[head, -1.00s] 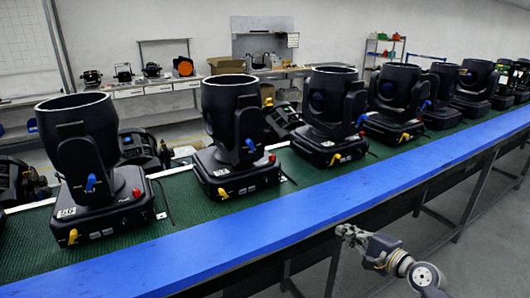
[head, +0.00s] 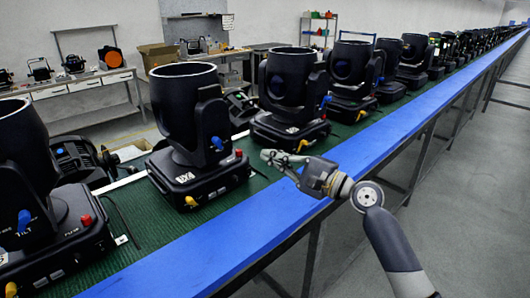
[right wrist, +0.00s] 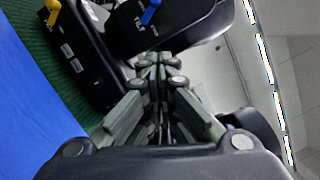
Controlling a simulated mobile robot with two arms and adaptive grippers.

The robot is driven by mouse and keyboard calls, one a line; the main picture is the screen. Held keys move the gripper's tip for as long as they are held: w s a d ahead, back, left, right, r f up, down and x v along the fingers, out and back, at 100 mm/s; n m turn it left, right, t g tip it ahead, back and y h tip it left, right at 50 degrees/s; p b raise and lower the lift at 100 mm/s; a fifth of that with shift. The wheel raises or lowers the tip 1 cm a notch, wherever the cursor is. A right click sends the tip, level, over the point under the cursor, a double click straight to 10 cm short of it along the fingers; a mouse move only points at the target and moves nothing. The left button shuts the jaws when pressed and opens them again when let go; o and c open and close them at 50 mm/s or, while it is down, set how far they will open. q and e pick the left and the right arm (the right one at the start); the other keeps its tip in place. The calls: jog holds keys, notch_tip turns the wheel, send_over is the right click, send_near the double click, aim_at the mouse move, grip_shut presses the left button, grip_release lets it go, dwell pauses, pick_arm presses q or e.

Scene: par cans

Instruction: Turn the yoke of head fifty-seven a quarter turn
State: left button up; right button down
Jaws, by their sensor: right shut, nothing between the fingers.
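Head fifty-seven (head: 180,95) is a black moving light standing on the green belt, left of centre in the head view. Its number label (head: 184,178) is on the base front. Its yoke (head: 212,118) rises on the right side with a blue lever (head: 217,143) on it. A red knob (head: 239,153) and a yellow lever (head: 191,201) sit on its base. My right gripper (head: 268,157) is shut and empty, right of head fifty-seven and before the neighbouring head. The right wrist view shows its closed fingers (right wrist: 160,62) near a black head whose number is hidden. My left gripper is not in view.
Another head (head: 290,85) stands close to the right, with more heads down the line. One head (head: 20,160) is cut off at the left. The blue rail (head: 300,218) borders the belt (head: 150,222). Grey floor at right is open.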

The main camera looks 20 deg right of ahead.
aim_at(223, 139)
jog(key=w+a+p, duration=0.1)
jog(key=a, duration=0.1)
jog(key=w+a+r+p, duration=0.1)
jog(key=w+a+p, duration=0.1)
jog(key=a, duration=0.1)
jog(key=w+a+r+p, duration=0.1)
jog(key=a, duration=0.1)
jog(key=shift+w+a+r, duration=0.15)
jog(key=shift+w+r, duration=0.05)
jog(key=shift+w, duration=0.2)
jog(key=shift+w+a+f, duration=0.1)
jog(key=shift+a+f, duration=0.05)
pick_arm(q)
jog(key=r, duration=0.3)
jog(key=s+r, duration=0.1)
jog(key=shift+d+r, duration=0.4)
